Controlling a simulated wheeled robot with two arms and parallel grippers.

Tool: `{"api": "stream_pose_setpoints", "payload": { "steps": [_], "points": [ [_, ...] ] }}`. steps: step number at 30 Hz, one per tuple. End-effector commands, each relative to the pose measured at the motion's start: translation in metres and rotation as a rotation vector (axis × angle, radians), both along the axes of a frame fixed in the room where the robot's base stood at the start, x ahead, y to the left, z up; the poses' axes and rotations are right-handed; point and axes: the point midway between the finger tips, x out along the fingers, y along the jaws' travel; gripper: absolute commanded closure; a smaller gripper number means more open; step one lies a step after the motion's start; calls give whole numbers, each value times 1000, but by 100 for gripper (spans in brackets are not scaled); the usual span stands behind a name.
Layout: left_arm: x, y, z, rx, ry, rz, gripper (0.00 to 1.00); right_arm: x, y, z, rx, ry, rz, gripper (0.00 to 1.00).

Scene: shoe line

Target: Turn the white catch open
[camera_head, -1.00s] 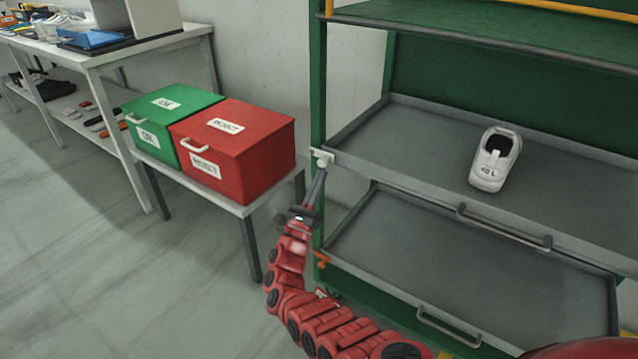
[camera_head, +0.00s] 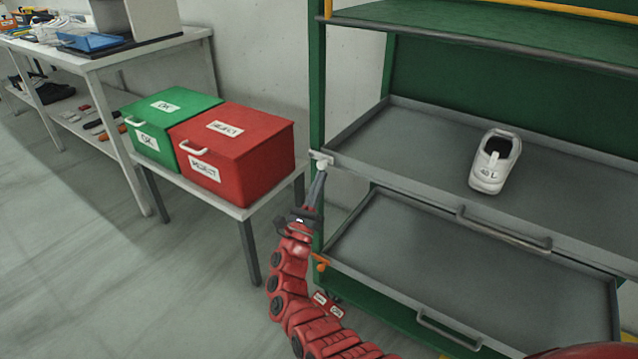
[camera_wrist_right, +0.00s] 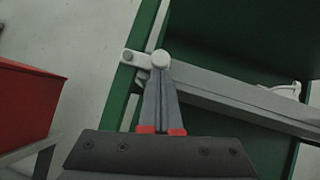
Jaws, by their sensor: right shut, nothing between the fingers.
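The white catch (camera_head: 321,159) sits on the green rack's front left post, at the left end of the upper tray's front edge. In the right wrist view the catch (camera_wrist_right: 136,60) runs sideways to a round knob (camera_wrist_right: 160,60). My right gripper (camera_head: 321,174) is shut with nothing between its fingers. Its fingertips (camera_wrist_right: 161,76) are right at the knob and partly overlap it; I cannot tell whether they touch. The left gripper is not in view.
The upper tray (camera_head: 400,130) holds a white shoe (camera_head: 495,160) marked 40 L. The lower tray (camera_head: 440,250) is empty, with an orange catch (camera_head: 320,262) at its left. A red REJECT box (camera_head: 235,150) and green OK box (camera_head: 165,115) stand left on a low table.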

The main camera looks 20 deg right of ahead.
Motion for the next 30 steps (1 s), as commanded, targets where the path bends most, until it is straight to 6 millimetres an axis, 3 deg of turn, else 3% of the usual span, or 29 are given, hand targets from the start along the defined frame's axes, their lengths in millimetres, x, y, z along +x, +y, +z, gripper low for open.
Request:
{"api": "stream_pose_setpoints", "payload": {
  "steps": [30],
  "points": [
    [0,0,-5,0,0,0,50,-4,-3,10,-93,115,-2,100]
  ]
}}
